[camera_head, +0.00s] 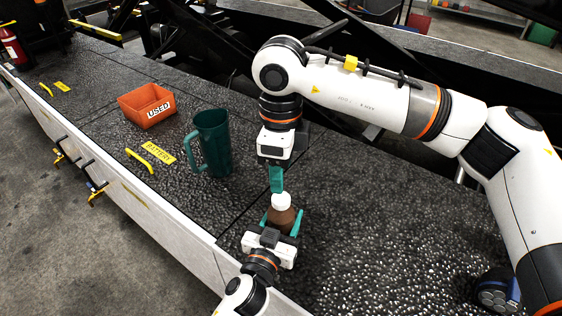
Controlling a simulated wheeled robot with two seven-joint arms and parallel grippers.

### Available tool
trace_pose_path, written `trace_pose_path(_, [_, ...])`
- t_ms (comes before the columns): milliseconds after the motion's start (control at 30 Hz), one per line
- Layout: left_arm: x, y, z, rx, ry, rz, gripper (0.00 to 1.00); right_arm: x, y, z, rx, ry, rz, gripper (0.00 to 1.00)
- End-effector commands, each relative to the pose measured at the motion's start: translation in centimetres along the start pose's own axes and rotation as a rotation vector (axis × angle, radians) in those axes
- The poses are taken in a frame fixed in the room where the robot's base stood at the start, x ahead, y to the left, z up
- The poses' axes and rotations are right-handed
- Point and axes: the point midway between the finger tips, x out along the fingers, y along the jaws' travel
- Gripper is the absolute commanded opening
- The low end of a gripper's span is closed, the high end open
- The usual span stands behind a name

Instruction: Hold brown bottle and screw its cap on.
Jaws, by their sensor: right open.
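The brown bottle (281,219) stands upright near the front edge of the dark textured surface. Its white cap (281,201) sits on top of the neck; I cannot tell how tightly it is on. My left gripper (282,222) comes in from below, its green fingers on both sides of the bottle, shut around its body. My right gripper (276,181) points straight down above the cap, its green fingers just over or beside the cap's top. It is open, and I see nothing held in it.
A teal pitcher (211,143) and an orange bin marked USED (147,105) stand to the left on the dark deck (400,240). A yellow BATTERY label (159,152) and yellow handle (140,160) lie near the front edge.

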Motion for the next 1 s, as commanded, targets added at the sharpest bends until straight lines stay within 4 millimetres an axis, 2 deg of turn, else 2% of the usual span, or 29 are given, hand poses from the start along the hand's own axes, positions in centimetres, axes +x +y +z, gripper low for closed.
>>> trace_pose_path(300, [0.0,0.0,-0.03,0.0,0.001,0.0,0.0,-0.58,-0.01,0.01,-0.703,0.001,0.0,0.53])
trace_pose_path(500, [-0.01,0.0,-0.03,0.0,0.001,0.0,0.0,-0.83,-0.02,0.0,-1.02,0.002,0.0,0.53])
trace_pose_path(700, [0.0,0.0,-0.03,0.0,0.001,0.0,0.0,-0.93,-0.03,0.0,-1.157,0.002,0.001,0.53])
trace_pose_path(1000, [0.0,0.0,-0.03,0.0,0.001,0.0,0.0,-0.93,-0.03,0.0,-1.17,0.002,0.001,0.53])
